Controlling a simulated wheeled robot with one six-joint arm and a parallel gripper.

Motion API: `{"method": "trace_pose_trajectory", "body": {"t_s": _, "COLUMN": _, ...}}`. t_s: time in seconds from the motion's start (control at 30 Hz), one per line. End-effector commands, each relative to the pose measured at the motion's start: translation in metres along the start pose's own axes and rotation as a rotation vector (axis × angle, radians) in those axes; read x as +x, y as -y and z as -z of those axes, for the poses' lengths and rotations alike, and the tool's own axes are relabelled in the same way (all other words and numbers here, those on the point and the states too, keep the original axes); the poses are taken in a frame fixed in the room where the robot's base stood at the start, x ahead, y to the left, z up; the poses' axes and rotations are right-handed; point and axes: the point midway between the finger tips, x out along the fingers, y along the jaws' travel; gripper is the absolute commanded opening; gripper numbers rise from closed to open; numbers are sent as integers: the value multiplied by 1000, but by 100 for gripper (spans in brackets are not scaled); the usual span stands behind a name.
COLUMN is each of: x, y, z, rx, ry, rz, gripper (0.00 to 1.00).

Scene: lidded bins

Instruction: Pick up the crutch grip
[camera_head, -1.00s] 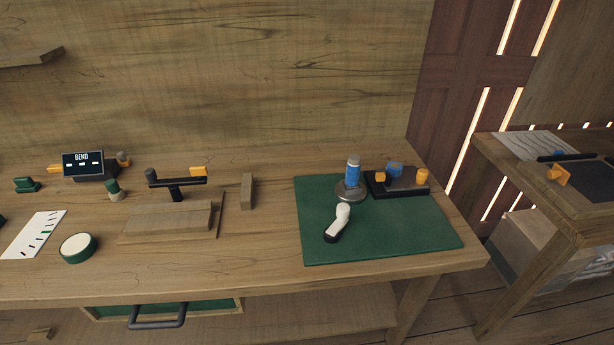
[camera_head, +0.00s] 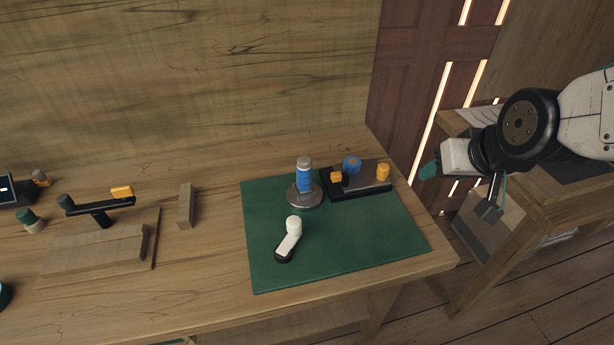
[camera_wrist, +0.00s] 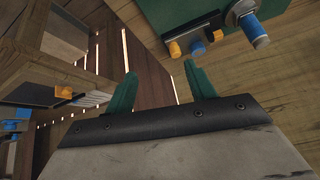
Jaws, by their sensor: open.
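A white bent handle with a black end (camera_head: 290,238), which looks like the crutch grip, lies on the green mat (camera_head: 340,260). A blue-banded cylinder (camera_head: 304,176) stands upright on a round metal base behind it. My gripper (camera_head: 430,171) is at the right, off the table's right end and well apart from the handle. In the wrist view my gripper's two green fingers (camera_wrist: 162,85) are spread with nothing between them. The wrist view also shows the blue cylinder (camera_wrist: 254,30) at upper right; the white handle is not visible there.
A black tray with orange and blue parts (camera_head: 360,180) sits at the mat's back right. A wooden block (camera_head: 186,205) and a board with a dark-and-orange lever (camera_head: 100,210) are left of the mat. A second table (camera_head: 540,200) stands at right. The mat's front right is clear.

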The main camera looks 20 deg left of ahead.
Motion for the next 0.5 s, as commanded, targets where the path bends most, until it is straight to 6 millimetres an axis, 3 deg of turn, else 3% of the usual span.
{"method": "trace_pose_trajectory", "body": {"t_s": 0.03, "x": 26, "y": 22, "z": 8, "rx": -36, "ry": -38, "rz": 25, "gripper": 55}}
{"method": "trace_pose_trajectory", "body": {"t_s": 0.2, "x": 94, "y": 95, "z": 27, "rx": -122, "ry": -224, "rz": 95, "gripper": 55}}
{"method": "trace_pose_trajectory", "body": {"t_s": 0.4, "x": 148, "y": 172, "z": 19, "rx": -205, "ry": -428, "rz": 159, "gripper": 55}}
{"method": "trace_pose_trajectory", "body": {"t_s": 0.5, "x": 160, "y": 196, "z": 11, "rx": -232, "ry": -500, "rz": 179, "gripper": 55}}
